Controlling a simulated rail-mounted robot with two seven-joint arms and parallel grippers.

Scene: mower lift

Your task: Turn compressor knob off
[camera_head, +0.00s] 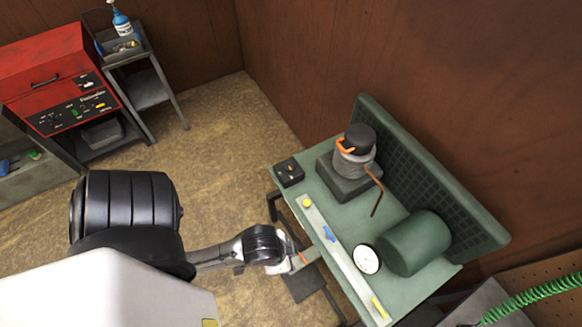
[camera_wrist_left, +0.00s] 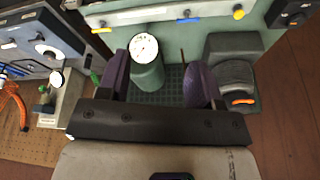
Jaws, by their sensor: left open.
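The compressor is a green bench-like unit (camera_head: 335,207) with a pale strip along its front edge. The strip carries a yellow knob (camera_head: 307,203), a blue lever (camera_head: 329,233) and another yellow piece (camera_head: 379,307). In the left wrist view the yellow knob (camera_wrist_left: 238,14), blue lever (camera_wrist_left: 187,15) and other yellow piece (camera_wrist_left: 101,30) line the top. I cannot tell which one is the compressor knob. My left gripper (camera_wrist_left: 160,68) is open and empty, its purple fingers apart. In the head view its hand is beside the unit's front edge. My right gripper is not in view.
A white gauge (camera_head: 366,259), green tank (camera_head: 415,243) and grey motor (camera_head: 355,158) with an orange handle stand on the unit. A black box (camera_head: 289,172) sits at its corner. A red cabinet (camera_head: 62,80) and grey cart (camera_head: 150,85) stand far left. The floor between is clear.

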